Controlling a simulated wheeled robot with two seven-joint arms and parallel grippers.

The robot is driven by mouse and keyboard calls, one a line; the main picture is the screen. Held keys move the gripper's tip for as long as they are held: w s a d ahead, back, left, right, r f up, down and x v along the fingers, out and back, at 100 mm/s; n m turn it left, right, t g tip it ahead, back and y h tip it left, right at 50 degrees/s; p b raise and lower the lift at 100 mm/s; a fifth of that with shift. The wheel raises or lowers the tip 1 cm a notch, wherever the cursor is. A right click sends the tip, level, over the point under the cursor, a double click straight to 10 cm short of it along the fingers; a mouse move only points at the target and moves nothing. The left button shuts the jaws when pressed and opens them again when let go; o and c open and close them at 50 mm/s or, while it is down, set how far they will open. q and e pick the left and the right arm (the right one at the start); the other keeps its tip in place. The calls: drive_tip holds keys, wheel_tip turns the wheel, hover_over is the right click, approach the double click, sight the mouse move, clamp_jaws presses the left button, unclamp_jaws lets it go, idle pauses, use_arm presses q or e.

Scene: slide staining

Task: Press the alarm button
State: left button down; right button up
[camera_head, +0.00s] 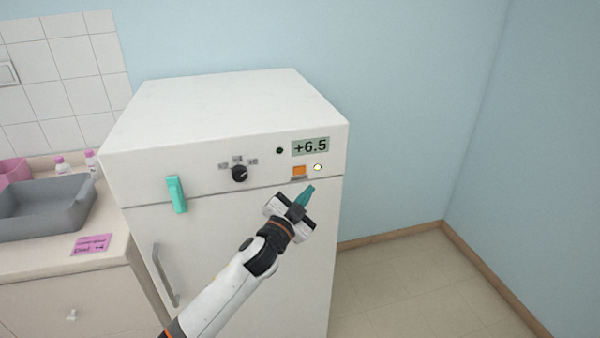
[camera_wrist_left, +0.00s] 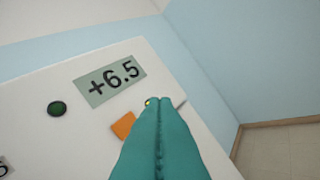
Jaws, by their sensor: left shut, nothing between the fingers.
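The white fridge (camera_head: 235,285) has a front panel with an orange square button (camera_head: 299,170), which is likely the alarm button. A small grey label sits below it. A small round pale-yellow lamp (camera_head: 317,167) glows just right of the button. My left gripper (camera_head: 309,189) has teal fingers and is shut and empty, in front of the panel just below the button and lamp. In the left wrist view, the shut fingers (camera_wrist_left: 158,104) partly cover the orange button (camera_wrist_left: 123,125) and nearly hide the lamp. Whether the fingertips touch the panel is unclear. My right gripper is not in view.
The panel also has a display reading +6.5 (camera_head: 310,147), a dark green round indicator (camera_head: 280,151) and a black knob (camera_head: 239,173). A teal handle (camera_head: 176,194) and a grey door handle (camera_head: 164,275) are at the left.

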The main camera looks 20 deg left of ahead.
sight(304, 169)
use_arm(q)
drive_tip(key=w+a, duration=0.2)
drive_tip(key=w, duration=0.1)
drive_tip(key=w+a+b, duration=0.1)
drive_tip(key=w, duration=0.1)
drive_tip(key=shift+a, duration=0.25)
idle(1.1)
drive_tip(key=shift+w, duration=0.1)
idle(0.7)
drive_tip(key=shift+w+a, duration=0.2)
drive_tip(key=shift+w, duration=0.1)
drive_tip(key=shift+w+a, duration=0.2)
drive_tip(key=shift+w, duration=0.05)
idle(0.6)
idle(0.4)
drive_tip(key=shift+s+d, duration=0.4)
drive_tip(key=shift+s, duration=0.25)
